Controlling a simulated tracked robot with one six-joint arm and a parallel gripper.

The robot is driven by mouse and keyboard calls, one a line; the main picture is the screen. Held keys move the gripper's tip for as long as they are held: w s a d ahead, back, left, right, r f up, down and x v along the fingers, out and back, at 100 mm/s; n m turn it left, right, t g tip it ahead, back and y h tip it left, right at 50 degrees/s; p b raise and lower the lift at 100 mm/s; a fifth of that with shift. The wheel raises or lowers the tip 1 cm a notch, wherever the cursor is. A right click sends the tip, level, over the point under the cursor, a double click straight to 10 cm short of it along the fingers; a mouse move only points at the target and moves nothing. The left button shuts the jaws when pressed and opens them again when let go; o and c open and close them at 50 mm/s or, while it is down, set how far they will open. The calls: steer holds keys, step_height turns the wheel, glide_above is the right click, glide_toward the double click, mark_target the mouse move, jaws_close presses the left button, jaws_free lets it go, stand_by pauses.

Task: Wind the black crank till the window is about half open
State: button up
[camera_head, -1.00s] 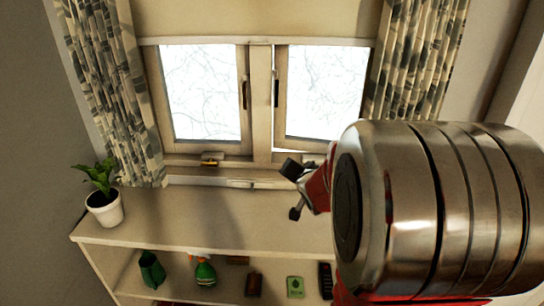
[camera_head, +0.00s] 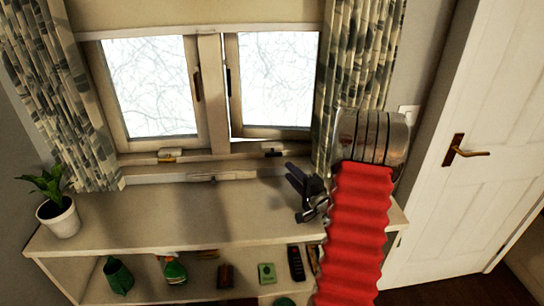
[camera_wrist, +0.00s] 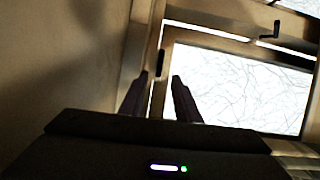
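The black crank (camera_head: 272,152) sits on the sill under the right window pane (camera_head: 275,80). In the wrist view I take the small dark upright piece (camera_wrist: 160,62) at the pane's edge to be the crank. The right pane stands slightly ajar, with a thin bright gap along its bottom and inner edges. My gripper (camera_head: 294,175) is in front of the sill and below right of the crank, above the shelf top. In the wrist view my gripper (camera_wrist: 158,80) has its two dark fingers apart, with nothing between them, and the crank lies beyond the tips.
The left pane (camera_head: 150,85) looks closed. A yellow-marked piece (camera_head: 170,155) sits on the sill below it. A potted plant (camera_head: 58,215) stands at the left of the shelf top (camera_head: 160,220), whose middle is clear. Curtains flank the window. A white door (camera_head: 500,120) is at the right.

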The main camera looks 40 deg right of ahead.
mark_target(275, 156)
steer(key=shift+s+d+f, duration=0.1)
steer(key=shift+s+f, duration=0.1)
steer(key=shift+w, duration=0.15)
steer(key=x, duration=1.3)
steer(key=shift+w+r, duration=0.15)
steer(key=shift+w, duration=0.15)
jaws_close()
